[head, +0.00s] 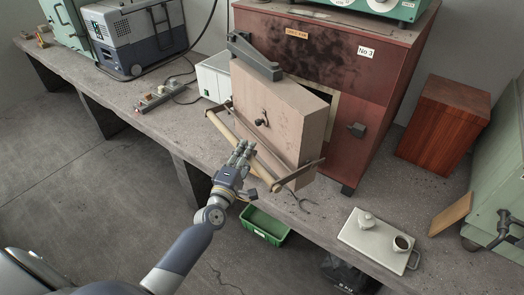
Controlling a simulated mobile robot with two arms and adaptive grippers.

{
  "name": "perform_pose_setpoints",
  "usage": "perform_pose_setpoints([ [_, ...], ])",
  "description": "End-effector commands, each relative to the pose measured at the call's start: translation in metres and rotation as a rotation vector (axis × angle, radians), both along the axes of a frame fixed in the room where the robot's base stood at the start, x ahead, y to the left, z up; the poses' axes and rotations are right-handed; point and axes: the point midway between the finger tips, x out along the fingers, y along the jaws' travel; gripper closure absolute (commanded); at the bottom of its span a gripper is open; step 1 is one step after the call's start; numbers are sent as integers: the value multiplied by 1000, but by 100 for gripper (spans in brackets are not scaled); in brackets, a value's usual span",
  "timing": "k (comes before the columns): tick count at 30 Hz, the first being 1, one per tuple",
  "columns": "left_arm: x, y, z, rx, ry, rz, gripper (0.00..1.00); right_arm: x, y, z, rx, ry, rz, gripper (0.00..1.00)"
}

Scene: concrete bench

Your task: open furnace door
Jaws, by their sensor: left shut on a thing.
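The furnace (375,72) is a large red-brown box with scorch marks and a "No 3" label, standing on the bench. Its thick beige door (290,105) stands out from the front, angled, with part of the pale-edged opening (334,112) showing at its right. A pale bar handle (226,127) runs along the front of the door on metal brackets. My left gripper (241,152) is shut on this bar near its middle; the fingers hide part of it. My right gripper is out of view.
A grey tray (370,251) with small white vessels lies at the bench's front right. A green bin (263,226) is below the bench edge. A white box (213,78) stands left of the door, a reddish wooden block (443,122) right of the furnace.

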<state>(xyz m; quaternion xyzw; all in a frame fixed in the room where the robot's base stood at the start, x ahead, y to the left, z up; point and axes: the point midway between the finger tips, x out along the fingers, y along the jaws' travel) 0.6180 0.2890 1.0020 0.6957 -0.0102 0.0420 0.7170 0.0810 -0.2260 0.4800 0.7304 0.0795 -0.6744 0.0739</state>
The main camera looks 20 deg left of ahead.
Motion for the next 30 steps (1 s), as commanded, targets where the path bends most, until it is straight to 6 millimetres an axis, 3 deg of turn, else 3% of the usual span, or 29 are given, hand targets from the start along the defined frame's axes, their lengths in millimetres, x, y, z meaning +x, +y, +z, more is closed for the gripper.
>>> perform_pose_setpoints([
  [3, -12, 22, -2, 11, -2, 6, 100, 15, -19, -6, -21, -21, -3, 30],
  [7, -18, 33, 0, 10, -3, 6, 100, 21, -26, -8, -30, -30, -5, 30],
  [16, -19, 33, 1, 8, -2, 3, 100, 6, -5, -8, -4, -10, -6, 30],
  [17, -19, 33, 1, 8, -2, 2, 76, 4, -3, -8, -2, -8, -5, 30],
  [19, -19, 32, 1, 7, -2, 2, 60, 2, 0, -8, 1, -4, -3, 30],
  [30, -20, 32, 1, 5, -1, 0, 58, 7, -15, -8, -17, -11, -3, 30],
])
